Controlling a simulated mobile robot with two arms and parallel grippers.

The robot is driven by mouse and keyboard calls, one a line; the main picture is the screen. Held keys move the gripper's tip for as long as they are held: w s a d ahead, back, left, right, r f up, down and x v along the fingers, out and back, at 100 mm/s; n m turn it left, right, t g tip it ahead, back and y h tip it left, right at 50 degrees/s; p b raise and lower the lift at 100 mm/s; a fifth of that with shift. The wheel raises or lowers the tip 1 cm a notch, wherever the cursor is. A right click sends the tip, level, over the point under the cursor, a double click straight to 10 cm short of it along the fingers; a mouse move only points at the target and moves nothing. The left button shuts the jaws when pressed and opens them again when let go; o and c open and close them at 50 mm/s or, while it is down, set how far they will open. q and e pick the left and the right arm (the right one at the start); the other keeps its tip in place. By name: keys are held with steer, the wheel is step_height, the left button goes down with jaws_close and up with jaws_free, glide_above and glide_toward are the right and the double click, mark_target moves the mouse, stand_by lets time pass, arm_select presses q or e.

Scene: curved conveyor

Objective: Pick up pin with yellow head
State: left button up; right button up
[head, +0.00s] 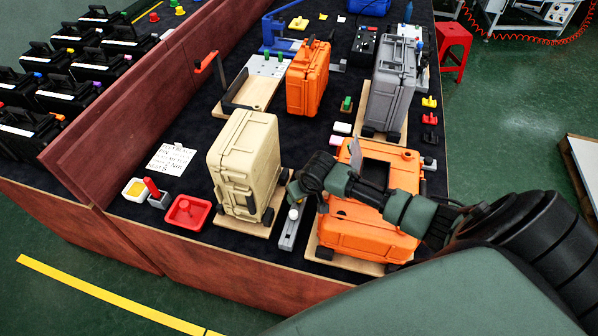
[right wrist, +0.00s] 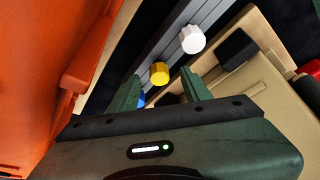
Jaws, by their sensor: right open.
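The pin with yellow head (right wrist: 160,73) stands on a grey metal rail (right wrist: 170,48) in the right wrist view. It shows between the two fingertips of my right gripper (right wrist: 159,77), which is open and empty. I cannot tell the remaining height above the pin. A white-headed pin (right wrist: 192,38) stands farther along the same rail. A bit of blue (right wrist: 140,100) shows by the left finger. In the head view the right gripper (head: 294,190) is over the rail (head: 290,236) and hides the yellow head; the white head (head: 294,213) shows just below it. My left gripper is not in view.
A beige case (head: 240,165) on a wooden board stands close left of the rail. An orange case (head: 350,228) stands close right, leaving a narrow gap. A grey case (head: 388,88), another orange case (head: 307,80) and a red tray (head: 187,212) are on the dark table.

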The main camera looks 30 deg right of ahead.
steer(key=shift+w+f, duration=0.2)
steer(key=shift+f, duration=0.3)
steer(key=shift+s, duration=0.1)
jaws_close()
steer(key=shift+r, duration=0.2)
step_height(320, 180, up, 23)
steer(key=p, duration=0.3)
stand_by(0.7)
